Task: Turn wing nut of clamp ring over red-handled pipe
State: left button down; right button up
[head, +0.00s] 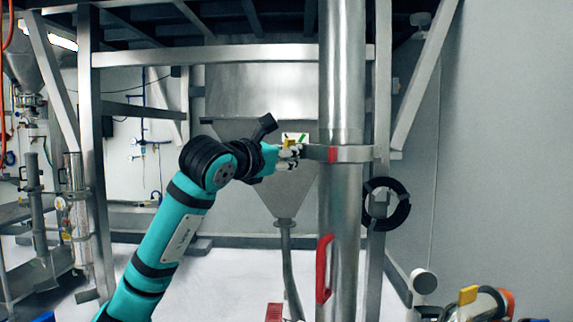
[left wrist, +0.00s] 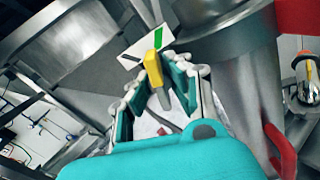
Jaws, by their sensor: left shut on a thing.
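The steel pipe (head: 340,80) with the red handle (head: 324,268) stands upright right of centre in the head view. A clamp ring (head: 355,153) goes around it above the handle, with a red mark (head: 333,155) on its front. The yellow wing nut (head: 290,157) is at the ring's left end. My left gripper (head: 292,156) is shut on the wing nut, and its fingers partly cover it. In the left wrist view the wing nut (left wrist: 154,63) sits between the fingertips (left wrist: 165,72). The red handle (left wrist: 280,150) shows at lower right there. My right gripper is out of view.
A white card with a green mark (head: 296,139) is just behind the wing nut. A steel hopper (head: 275,185) hangs behind, within a metal frame (head: 235,55). A black coil (head: 386,203) hangs right of the pipe. Yellow and orange equipment (head: 485,302) is at lower right.

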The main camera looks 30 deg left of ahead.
pick_arm(q)
jog(key=n+b, duration=0.2)
jog(key=n, duration=0.3)
jog(key=shift+f+n+b, duration=0.1)
jog(key=shift+n+b, duration=0.2)
jog(key=shift+b, duration=0.05)
jog(key=n+b, duration=0.1)
jog(key=n, duration=0.2)
jog(key=shift+n+b, duration=0.5)
jog(key=shift+n, duration=1.2)
jog(key=c, duration=1.4)
grip_release()
